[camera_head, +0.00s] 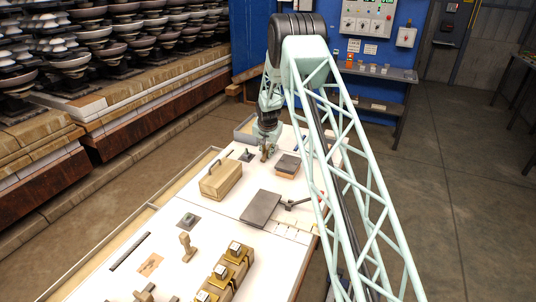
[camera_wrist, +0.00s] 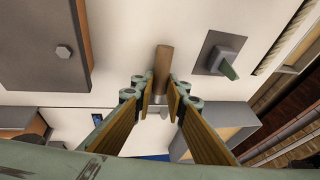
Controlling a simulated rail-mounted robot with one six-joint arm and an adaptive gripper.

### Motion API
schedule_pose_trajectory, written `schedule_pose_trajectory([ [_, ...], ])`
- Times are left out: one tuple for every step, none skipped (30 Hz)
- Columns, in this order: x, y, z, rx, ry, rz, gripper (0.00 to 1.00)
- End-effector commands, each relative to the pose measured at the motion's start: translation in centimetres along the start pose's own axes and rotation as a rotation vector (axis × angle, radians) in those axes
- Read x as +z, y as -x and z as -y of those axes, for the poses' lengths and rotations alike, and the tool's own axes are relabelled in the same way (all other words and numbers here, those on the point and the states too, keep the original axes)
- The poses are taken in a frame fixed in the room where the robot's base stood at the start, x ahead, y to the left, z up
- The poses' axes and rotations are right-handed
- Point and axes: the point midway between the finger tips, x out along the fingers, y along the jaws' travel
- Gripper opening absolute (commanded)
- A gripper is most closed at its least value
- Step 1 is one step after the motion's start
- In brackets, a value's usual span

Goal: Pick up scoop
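The scoop (camera_wrist: 163,67), which seems to have a brown handle and a paler metal end, lies at the middle of the wrist view. My gripper (camera_wrist: 161,84) has its two tan-padded fingers on either side of it, with narrow gaps showing, so the fingers look open. Part of the scoop's pale end shows between the fingers. In the head view my gripper (camera_head: 267,153) points down at the far part of the white table. The scoop is too small and covered there to make out.
A grey plate with a green peg (camera_wrist: 222,55) lies close to the right in the wrist view. A large grey-topped block (camera_wrist: 40,45) is at left. On the table (camera_head: 170,222) are a wooden box with a handle (camera_head: 221,181) and a dark flat plate (camera_head: 260,208).

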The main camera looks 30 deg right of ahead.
Motion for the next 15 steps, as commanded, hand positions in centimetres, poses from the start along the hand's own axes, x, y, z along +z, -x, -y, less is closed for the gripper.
schedule_pose_trajectory([
  [0.0,0.0,0.0,0.000,0.000,0.000,0.01],
  [0.0,0.0,0.0,0.000,0.000,0.000,0.01],
  [0.0,0.0,0.0,0.000,0.000,0.000,0.01],
  [0.0,0.0,0.0,0.000,0.000,0.000,0.01],
  [0.0,0.0,0.0,0.000,0.000,0.000,0.01],
  [0.0,0.0,0.0,0.000,0.000,0.000,0.01],
  [0.0,0.0,0.0,0.000,0.000,0.000,0.01],
  [-0.1,0.1,0.0,0.000,0.000,0.000,0.01],
  [-0.1,0.1,0.0,0.000,0.000,-0.001,0.01],
  [-0.1,0.2,0.1,0.000,0.000,-0.001,0.01],
  [-0.1,0.3,0.1,0.000,0.000,-0.001,0.01],
  [-0.2,0.5,0.1,-0.001,0.000,-0.001,0.01],
  [-0.3,0.6,0.2,-0.001,0.000,-0.001,0.01],
  [-0.4,0.8,0.2,-0.001,0.000,-0.001,0.01],
  [-0.5,1.1,0.3,-0.001,-0.001,-0.002,0.01],
])
